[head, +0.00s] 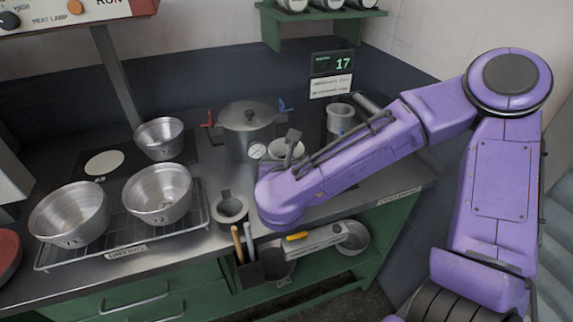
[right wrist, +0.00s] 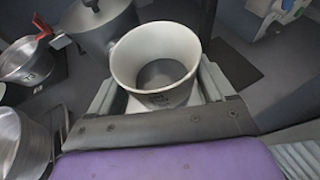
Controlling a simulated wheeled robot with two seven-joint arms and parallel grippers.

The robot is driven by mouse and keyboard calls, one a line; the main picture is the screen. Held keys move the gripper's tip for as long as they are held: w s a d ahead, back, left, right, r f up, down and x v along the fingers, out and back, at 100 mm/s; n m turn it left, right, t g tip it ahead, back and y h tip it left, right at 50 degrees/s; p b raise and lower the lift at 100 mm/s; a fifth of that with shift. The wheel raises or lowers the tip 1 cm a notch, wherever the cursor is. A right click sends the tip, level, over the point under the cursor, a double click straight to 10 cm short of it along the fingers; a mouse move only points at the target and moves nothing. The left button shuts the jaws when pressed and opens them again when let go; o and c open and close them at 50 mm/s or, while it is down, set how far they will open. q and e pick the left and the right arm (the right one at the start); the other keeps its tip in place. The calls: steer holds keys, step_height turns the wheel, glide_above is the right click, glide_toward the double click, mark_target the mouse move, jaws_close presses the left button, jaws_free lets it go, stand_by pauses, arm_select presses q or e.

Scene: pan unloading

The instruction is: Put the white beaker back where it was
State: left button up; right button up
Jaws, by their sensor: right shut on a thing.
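The white beaker (right wrist: 150,90) is held upright, or nearly so, between the fingers of my right gripper (right wrist: 160,98) in the right wrist view. It is open at the top and looks empty, with small dark print on its side. In the head view only its pale rim (head: 286,147) shows beside the lidded pot, mostly hidden behind my purple right arm. I cannot tell whether its base touches the counter. My left gripper is not in view.
The lidded pot (head: 248,132) stands just left of the beaker. Metal pans 71 (head: 70,215) and 72 (head: 158,194) sit on a wire rack (head: 192,222); another pan (head: 160,138) stands behind. A pale cup (head: 340,118) stands at the back right.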

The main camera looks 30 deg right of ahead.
steer(key=w+d+f, duration=0.1)
steer(key=f, duration=0.1)
steer(key=w+f, duration=0.1)
steer(key=f, duration=0.1)
steer(key=w+d+f, duration=0.1)
steer(key=f, duration=0.1)
steer(key=shift+w+d+p, duration=0.2)
steer(key=shift+d+p, duration=0.15)
steer(key=shift+p, duration=0.05)
step_height(320, 180, down, 2)
steer(key=shift+f+p, duration=0.25)
steer(key=shift+p, duration=0.3)
steer(key=shift+f, duration=0.3)
steer(key=shift+f+b, duration=0.2)
steer(key=shift+b, duration=0.15)
steer(key=o, duration=0.9)
